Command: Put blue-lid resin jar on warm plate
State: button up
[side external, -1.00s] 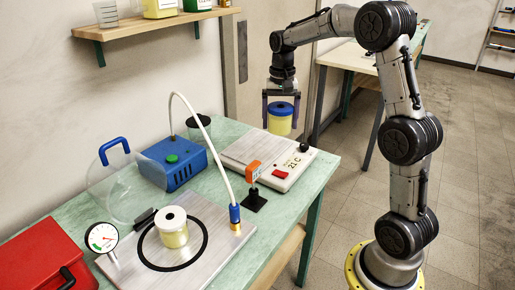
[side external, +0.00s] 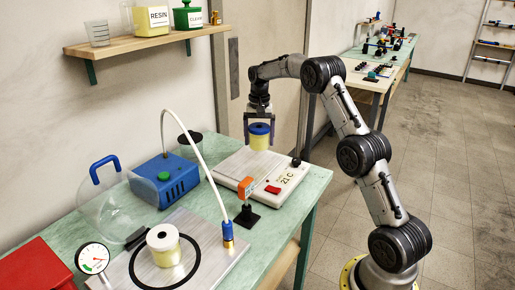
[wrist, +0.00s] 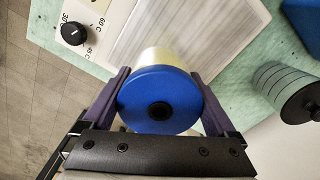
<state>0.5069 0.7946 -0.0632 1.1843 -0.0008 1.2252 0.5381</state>
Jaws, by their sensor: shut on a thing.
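The blue-lid resin jar (side external: 258,137) is a pale yellow cylinder with a blue lid, held upright in my gripper (side external: 259,130). In the wrist view its blue lid (wrist: 160,98) sits between my two dark fingers, which press on its sides. The warm plate (side external: 252,166) is a pale flat box with a "21 C" display, a red switch and a black knob. The plate's slotted top (wrist: 185,30) and dial (wrist: 74,33) show in the wrist view.
A white-lid jar (side external: 163,246) stands on a metal base plate with a black ring. A clear dome (side external: 118,195), blue pump (side external: 165,178), hose and orange-headed stand (side external: 247,198) are left and front of the warm plate.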

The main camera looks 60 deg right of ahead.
jog(key=shift+w+d+f, duration=0.3)
jog(key=shift+w+f, duration=0.25)
jog(key=shift+f, duration=1.65)
jog(key=shift+f, duration=0.1)
jog(key=o, duration=1.3)
jog(key=shift+o, duration=0.2)
